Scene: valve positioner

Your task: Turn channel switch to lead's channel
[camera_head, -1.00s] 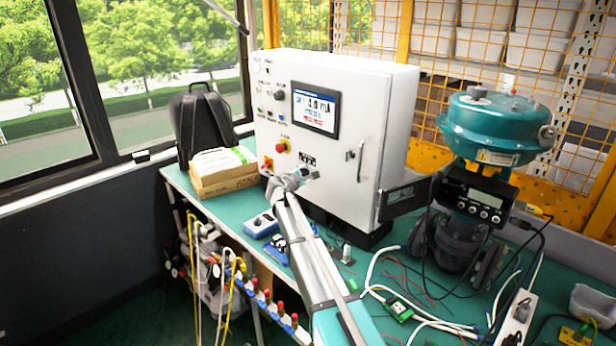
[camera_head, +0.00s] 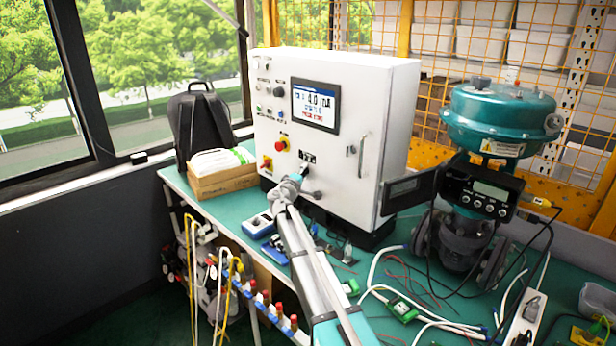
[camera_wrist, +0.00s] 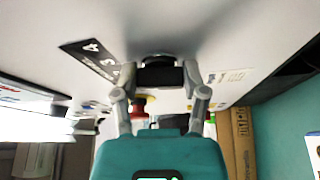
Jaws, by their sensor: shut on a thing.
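The channel switch (camera_wrist: 160,58) is a dark knob on the front of the white control cabinet (camera_head: 348,165). A black number plate (camera_wrist: 92,58) beside it shows a 4 and a 3 in the wrist view; the other marks are partly hidden. My gripper (camera_wrist: 160,77) is shut on the switch knob, its two grey fingers on either side. In the head view my gripper (camera_head: 298,174) is against the cabinet front and covers most of the switch. The cabinet's screen (camera_head: 316,105) shows a reading near 4.0 mA. I cannot tell the lead's channel from these views.
A red emergency button (camera_head: 282,144) sits just up and left of my gripper. A teal valve actuator (camera_head: 500,120) with a positioner (camera_head: 482,192) stands on the green bench at right. Loose wires and white tubes lie in front of it.

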